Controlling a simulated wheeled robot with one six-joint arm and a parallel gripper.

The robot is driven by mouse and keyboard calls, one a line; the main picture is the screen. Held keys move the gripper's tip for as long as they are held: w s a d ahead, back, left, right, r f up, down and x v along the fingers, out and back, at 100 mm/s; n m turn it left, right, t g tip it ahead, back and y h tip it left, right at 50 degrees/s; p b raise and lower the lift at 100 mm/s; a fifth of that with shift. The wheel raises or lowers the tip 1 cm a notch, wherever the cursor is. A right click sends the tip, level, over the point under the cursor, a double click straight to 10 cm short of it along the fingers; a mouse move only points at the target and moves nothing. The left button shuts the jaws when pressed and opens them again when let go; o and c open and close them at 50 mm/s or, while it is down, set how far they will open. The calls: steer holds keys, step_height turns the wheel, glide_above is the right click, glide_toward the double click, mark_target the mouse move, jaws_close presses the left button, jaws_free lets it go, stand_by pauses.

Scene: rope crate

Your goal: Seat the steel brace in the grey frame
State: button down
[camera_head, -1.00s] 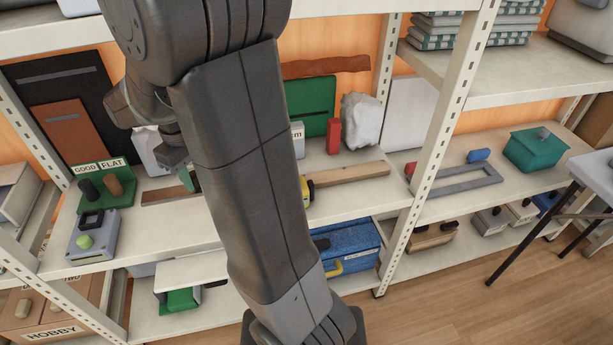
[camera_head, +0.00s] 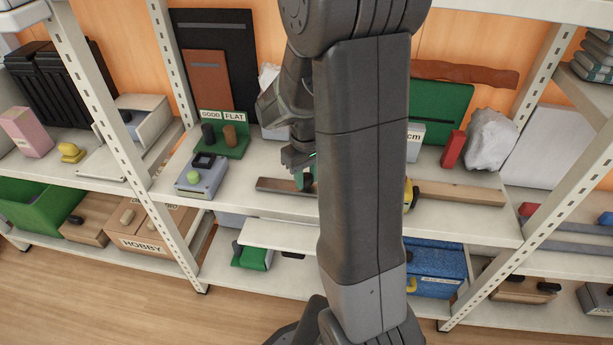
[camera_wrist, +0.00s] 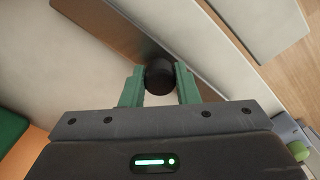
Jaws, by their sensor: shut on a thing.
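The steel brace (camera_head: 270,185) looks like a flat, brownish reflective bar at the middle shelf's front. In the wrist view the bar (camera_wrist: 140,33) runs diagonally, with a round black knob (camera_wrist: 159,77) on it. My gripper (camera_head: 303,181) is at the bar's right part. In the wrist view its green fingers (camera_wrist: 160,85) are shut on the knob from both sides. I cannot tell whether the bar touches the shelf. My arm hides its right end. The grey frame (camera_head: 585,246) shows only partly at the right edge, behind a shelf post.
A grey device with a green button (camera_head: 200,177) stands left of the bar. A wooden bar (camera_head: 460,193) lies to its right, with a red block (camera_head: 453,150) and a pale rock (camera_head: 490,140) behind. White perforated posts (camera_head: 545,90) divide the shelf bays.

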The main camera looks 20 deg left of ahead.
mark_target(308, 177)
steer(key=shift+f, duration=0.1)
steer(key=shift+f, duration=0.15)
steer(key=c, duration=1.1)
jaws_free()
steer(key=shift+b, duration=0.35)
step_height(308, 177, up, 14)
steer(key=p, duration=0.4)
steer(key=shift+d, duration=0.2)
